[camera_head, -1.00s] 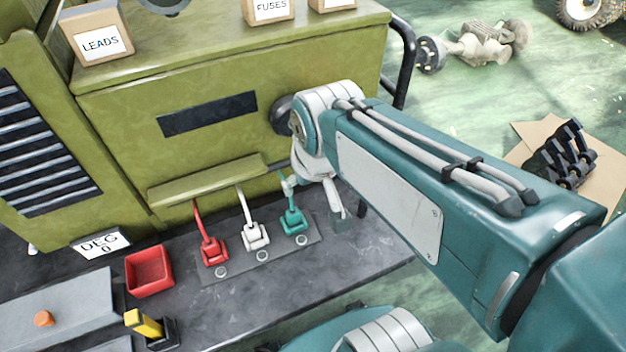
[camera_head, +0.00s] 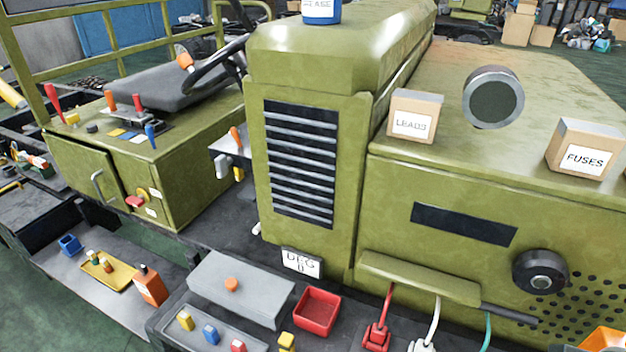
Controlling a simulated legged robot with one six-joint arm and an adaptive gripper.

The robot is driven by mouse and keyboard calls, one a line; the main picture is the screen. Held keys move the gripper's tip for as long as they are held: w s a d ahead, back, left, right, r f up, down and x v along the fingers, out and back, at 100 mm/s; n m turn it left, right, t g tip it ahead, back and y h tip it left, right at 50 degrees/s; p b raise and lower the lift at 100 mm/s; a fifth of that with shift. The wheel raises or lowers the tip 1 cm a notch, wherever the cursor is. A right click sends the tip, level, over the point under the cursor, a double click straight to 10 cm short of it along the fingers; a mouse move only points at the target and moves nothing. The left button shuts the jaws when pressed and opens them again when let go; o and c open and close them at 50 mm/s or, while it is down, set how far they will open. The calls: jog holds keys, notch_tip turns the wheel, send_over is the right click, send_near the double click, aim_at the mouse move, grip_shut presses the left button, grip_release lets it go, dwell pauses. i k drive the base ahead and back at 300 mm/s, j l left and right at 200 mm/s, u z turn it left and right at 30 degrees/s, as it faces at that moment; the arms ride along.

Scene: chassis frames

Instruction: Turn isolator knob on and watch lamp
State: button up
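A red knob (camera_head: 135,202) sits low on the side of the green cabinet (camera_head: 190,170) under the seat, at the left. A small yellow part and two small white labels (camera_head: 155,194) are beside it; the print is too small to read, and the knob's setting cannot be told. A round grey-rimmed disc with a dark face (camera_head: 493,97) stands on the hood; I cannot tell whether it is the lamp, and it shows no glow. My gripper is not in view.
A handle (camera_head: 98,186) is on the cabinet's front. In front lie a yellow tray (camera_head: 104,273), an orange box (camera_head: 150,286), a grey box (camera_head: 240,289) and a red bin (camera_head: 317,311). Boxes marked LEADS (camera_head: 414,117) and FUSES (camera_head: 585,150) stand on the hood. Green floor shows at lower left.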

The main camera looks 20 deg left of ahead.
aim_at(138, 201)
jog(key=u, duration=2.15)
jog(key=z, duration=0.35)
jog(key=i+j+z, duration=0.15)
jog(key=j+z, duration=0.15)
jog(key=i+j+z, duration=0.1)
jog(key=j+z, duration=0.5)
jog(key=i+j+z, duration=0.1)
jog(key=j, duration=0.55)
jog(key=i+j, duration=0.1)
jog(key=j, duration=0.5)
jog(key=i+j+z, duration=0.15)
jog(key=j, duration=0.5)
jog(key=k, duration=0.05)
